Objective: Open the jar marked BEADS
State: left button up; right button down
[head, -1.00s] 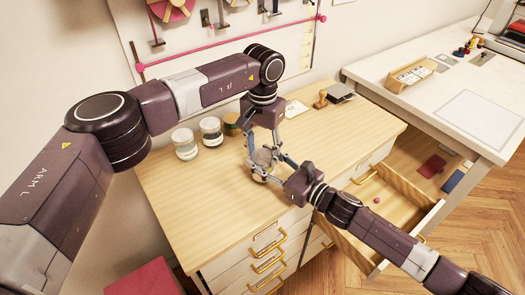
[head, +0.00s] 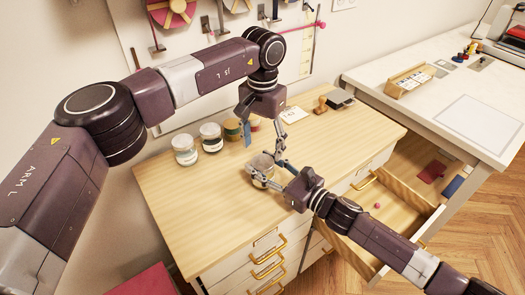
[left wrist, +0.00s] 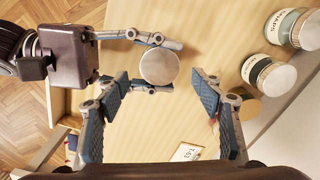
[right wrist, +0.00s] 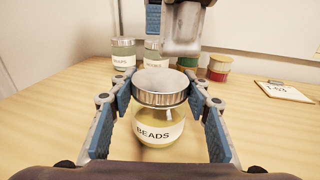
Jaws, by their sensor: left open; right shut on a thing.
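The BEADS jar (right wrist: 158,136) stands upright on the wooden cabinet top. Its label faces my right wrist camera, and its silver lid (right wrist: 160,88) sits on it. In the left wrist view the round lid (left wrist: 159,67) shows from above. My right gripper (right wrist: 158,108) is shut on the jar, one finger on each side; in the head view it reaches in from the right (head: 265,172). My left gripper (left wrist: 160,82) is open and empty, pointing down above the lid and apart from it. In the head view its fingers (head: 262,142) hang over the jar.
Two more lidded jars (head: 185,150) (head: 211,137) and some spools (head: 233,129) stand at the back of the cabinet top (head: 215,215). A tag (head: 293,115) and a wooden stamp (head: 321,104) lie farther right. A drawer (head: 385,205) is open at right front. The left front top is clear.

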aim_at(262, 161)
pick_arm(q)
notch_tip(262, 161, up, 3)
jog(key=shift+f, duration=3.9)
jog(key=shift+c, duration=0.3)
jog(key=c, duration=1)
jog(key=o, duration=1.1)
jog(key=shift+r, duration=2.3)
pick_arm(e)
jog(key=c, duration=1)
grip_release()
